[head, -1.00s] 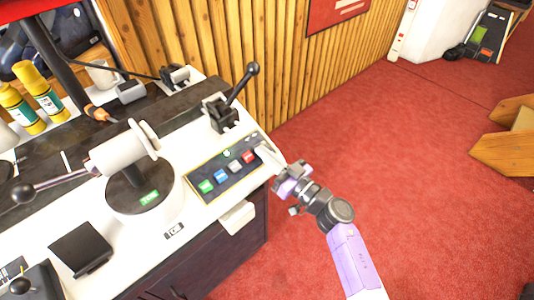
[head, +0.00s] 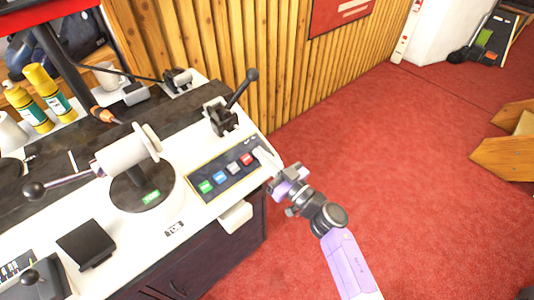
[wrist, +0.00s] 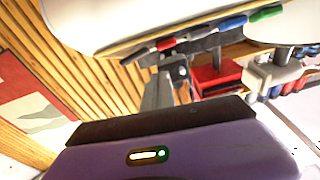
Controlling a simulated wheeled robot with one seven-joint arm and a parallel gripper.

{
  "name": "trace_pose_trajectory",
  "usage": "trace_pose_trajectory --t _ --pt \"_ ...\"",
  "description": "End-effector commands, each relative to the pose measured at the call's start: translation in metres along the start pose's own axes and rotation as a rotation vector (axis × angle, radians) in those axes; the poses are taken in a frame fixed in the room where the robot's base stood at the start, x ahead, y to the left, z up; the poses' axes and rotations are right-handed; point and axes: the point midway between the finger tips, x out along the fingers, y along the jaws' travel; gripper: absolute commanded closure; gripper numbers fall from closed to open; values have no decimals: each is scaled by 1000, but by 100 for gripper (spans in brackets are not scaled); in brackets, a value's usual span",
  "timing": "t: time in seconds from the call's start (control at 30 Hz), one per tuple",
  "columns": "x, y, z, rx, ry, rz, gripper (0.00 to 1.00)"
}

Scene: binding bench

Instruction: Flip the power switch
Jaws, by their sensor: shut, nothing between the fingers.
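The control panel (head: 216,187) lies on the bench top near its front right edge. It carries a green button (head: 205,187), a blue button (head: 219,177), a pale button (head: 233,168) and a red button (head: 246,158). In the wrist view the grey fingers (wrist: 164,90) show close to the panel's coloured buttons.
A black lever (head: 238,90) with a ball knob rises behind the panel. A white cylinder with a handle (head: 125,155) stands left of the panel. Yellow bottles (head: 45,90) stand at the back left. The slatted wall (head: 290,60) is behind; red floor (head: 400,140) is open to the right.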

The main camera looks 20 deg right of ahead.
Motion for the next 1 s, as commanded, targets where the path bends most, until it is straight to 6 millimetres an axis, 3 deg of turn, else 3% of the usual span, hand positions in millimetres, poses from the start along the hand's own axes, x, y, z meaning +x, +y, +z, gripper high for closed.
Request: trace_pose_trajectory --t 0.03,0.1,0.3,0.53,0.7,1.0 --pt "4 -5 -12 0 -1 -1 100" --pt "1 -8 -14 1 -4 1 100" --pt "-47 -10 -9 0 -3 1 100" --pt "-83 -11 -8 -1 -2 2 100" --pt "-94 -12 -9 -1 0 0 100" --pt "-96 -12 -9 -1 0 0 100"
